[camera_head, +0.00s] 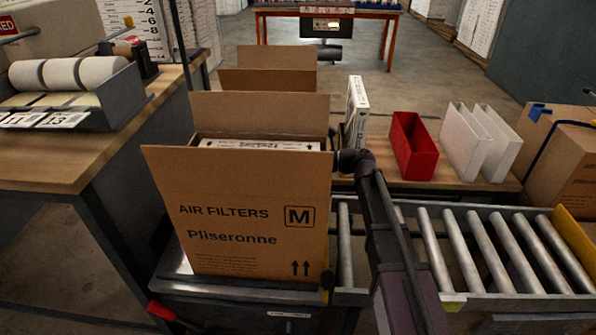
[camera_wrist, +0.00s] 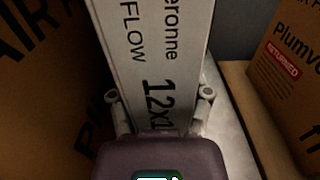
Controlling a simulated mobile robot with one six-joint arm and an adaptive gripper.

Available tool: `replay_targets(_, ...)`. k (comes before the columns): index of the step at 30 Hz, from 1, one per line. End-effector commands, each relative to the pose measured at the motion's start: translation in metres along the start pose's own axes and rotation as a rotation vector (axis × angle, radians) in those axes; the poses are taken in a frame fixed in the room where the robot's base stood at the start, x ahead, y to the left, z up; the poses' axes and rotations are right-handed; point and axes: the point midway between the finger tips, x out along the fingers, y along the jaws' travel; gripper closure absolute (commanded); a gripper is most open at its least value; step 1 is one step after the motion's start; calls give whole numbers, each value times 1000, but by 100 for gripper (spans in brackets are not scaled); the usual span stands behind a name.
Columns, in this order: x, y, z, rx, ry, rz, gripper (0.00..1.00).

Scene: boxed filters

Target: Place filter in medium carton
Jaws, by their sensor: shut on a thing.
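The medium carton (camera_head: 235,222), marked AIR FILTERS and M, stands open with its back flap up. A white filter edge (camera_head: 260,145) with dark print shows inside its opening. A second white filter (camera_head: 356,105) stands upright just right of the carton, outside it. My gripper (camera_head: 348,160) is at that filter's lower part, and the arm hides its lower end. In the wrist view, the fingers are shut on the sides of the filter (camera_wrist: 160,60), whose printed narrow face reads FLOW and 12x1. A brown carton face fills the left of that view.
A red bin (camera_head: 414,147) and white upright holders (camera_head: 470,143) stand on a wooden surface to the right. A roller conveyor (camera_head: 485,250) runs in front. A brown box (camera_head: 565,150) is at far right; a RETURNED box (camera_wrist: 292,80) shows in the wrist view. More open cartons (camera_head: 265,80) stand behind.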

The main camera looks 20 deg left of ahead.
Motion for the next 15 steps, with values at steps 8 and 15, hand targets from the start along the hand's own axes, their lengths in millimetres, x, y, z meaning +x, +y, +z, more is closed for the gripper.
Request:
replay_targets(8, 0, 0, -27, 0, -1, 0, 91)
replay_targets(15, 0, 0, -31, 0, 0, 0, 91)
